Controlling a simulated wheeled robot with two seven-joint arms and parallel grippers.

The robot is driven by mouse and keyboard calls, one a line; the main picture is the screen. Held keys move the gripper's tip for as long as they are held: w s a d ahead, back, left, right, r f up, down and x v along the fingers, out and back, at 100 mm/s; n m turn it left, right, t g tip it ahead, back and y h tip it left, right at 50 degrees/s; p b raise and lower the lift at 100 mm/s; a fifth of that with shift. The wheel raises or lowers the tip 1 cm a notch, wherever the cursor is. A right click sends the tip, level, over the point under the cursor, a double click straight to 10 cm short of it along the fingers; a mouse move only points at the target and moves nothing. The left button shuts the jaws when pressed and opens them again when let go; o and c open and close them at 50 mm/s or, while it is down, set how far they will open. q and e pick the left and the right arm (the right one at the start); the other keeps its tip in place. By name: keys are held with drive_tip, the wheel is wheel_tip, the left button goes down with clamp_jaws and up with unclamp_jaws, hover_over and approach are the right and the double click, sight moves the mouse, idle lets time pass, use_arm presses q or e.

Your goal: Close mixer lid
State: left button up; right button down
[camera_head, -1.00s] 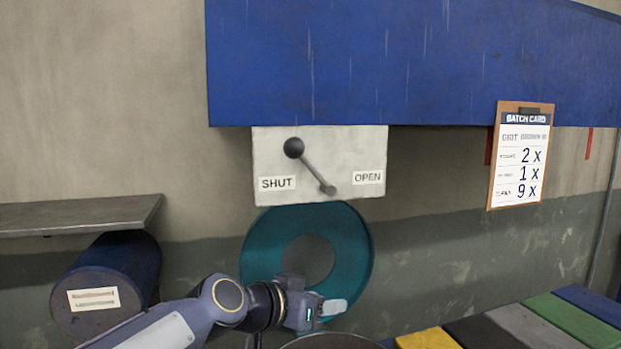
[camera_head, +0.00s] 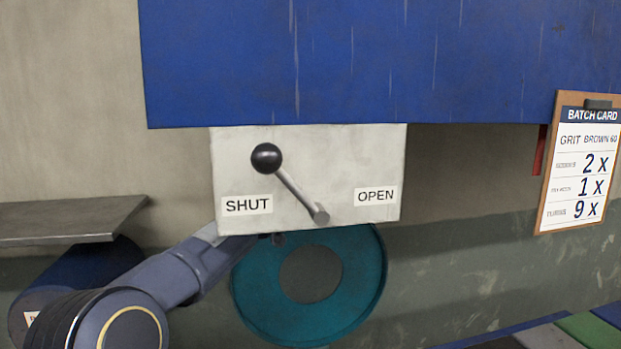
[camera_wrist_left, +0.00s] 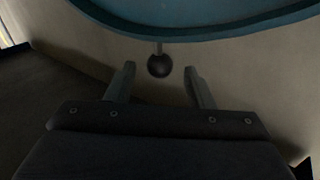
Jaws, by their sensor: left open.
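A pale panel (camera_head: 355,155) on the wall carries a lever with a black ball knob (camera_head: 266,157). The lever leans up and left, its knob above the SHUT label (camera_head: 248,204); the OPEN label (camera_head: 376,195) is at right. A round teal ring-shaped piece (camera_head: 358,285) with a grey centre is below the panel. In the left wrist view, my left gripper (camera_wrist_left: 159,68) is open, with a black ball on a short rod (camera_wrist_left: 159,48) between and just beyond its fingertips, apart from both. The rod hangs below a teal curved rim (camera_wrist_left: 180,32).
A large blue beam (camera_head: 350,60) overhangs the panel. A batch card on a clipboard (camera_head: 580,165) is at right. A grey shelf (camera_head: 65,220) and a dark blue drum (camera_head: 85,275) are at left. Coloured slabs (camera_head: 585,328) show at lower right.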

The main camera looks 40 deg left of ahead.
use_arm(q)
drive_tip(key=shift+p+x, duration=0.45)
drive_tip(key=shift+x, duration=1.5)
drive_tip(key=shift+f, duration=0.1)
clamp_jaws()
